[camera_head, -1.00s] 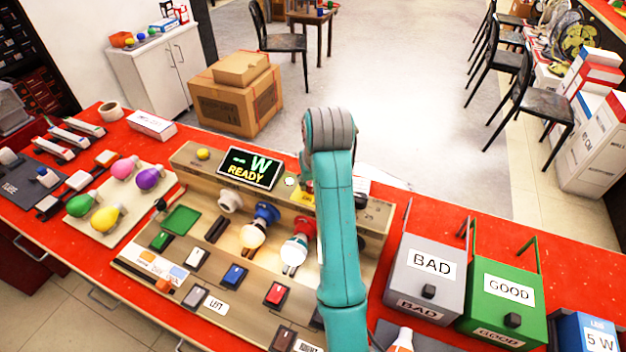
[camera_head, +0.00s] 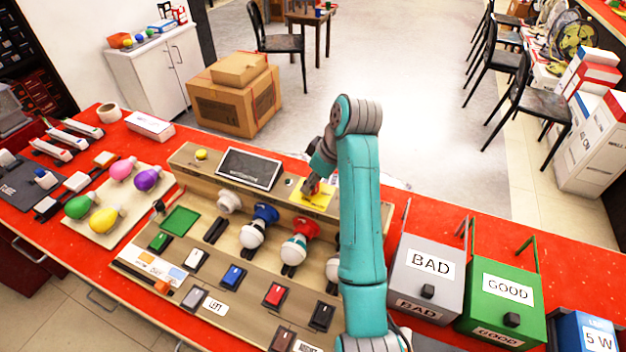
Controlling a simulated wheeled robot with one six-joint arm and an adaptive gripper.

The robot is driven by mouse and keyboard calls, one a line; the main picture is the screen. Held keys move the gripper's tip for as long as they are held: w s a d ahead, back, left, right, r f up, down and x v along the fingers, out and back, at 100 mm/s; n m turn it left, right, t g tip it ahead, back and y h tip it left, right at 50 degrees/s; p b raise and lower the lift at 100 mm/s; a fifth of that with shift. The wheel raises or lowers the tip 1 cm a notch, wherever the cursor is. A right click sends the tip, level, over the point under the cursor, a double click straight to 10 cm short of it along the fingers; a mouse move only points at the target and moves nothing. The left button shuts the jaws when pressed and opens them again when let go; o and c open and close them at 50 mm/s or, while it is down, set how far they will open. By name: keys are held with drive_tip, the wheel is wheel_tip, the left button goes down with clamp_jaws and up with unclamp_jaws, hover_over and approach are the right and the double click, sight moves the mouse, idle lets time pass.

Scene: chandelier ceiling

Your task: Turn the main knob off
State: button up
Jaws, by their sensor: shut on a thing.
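The main knob (camera_head: 316,188) shows as a small red part on a yellow plate (camera_head: 318,200), on the upper panel of the test bench right of the display. My gripper (camera_head: 310,186) is at the knob, shut on it; the fingers hide much of it, so its exact angle is hard to tell. The display (camera_head: 249,169) is dark. The bulbs in the blue socket (camera_head: 252,235) and the red socket (camera_head: 295,250) look unlit.
Rocker switches, including a blue one (camera_head: 233,276) and a red one (camera_head: 274,295), line the bench front. A grey BAD bin (camera_head: 424,287) and a green GOOD bin (camera_head: 502,308) stand to the right. Coloured bulbs lie on a board (camera_head: 99,228) at left.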

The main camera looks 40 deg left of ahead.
idle(0.3)
drive_tip(key=o, duration=1.2)
drive_tip(key=shift+c, duration=0.2)
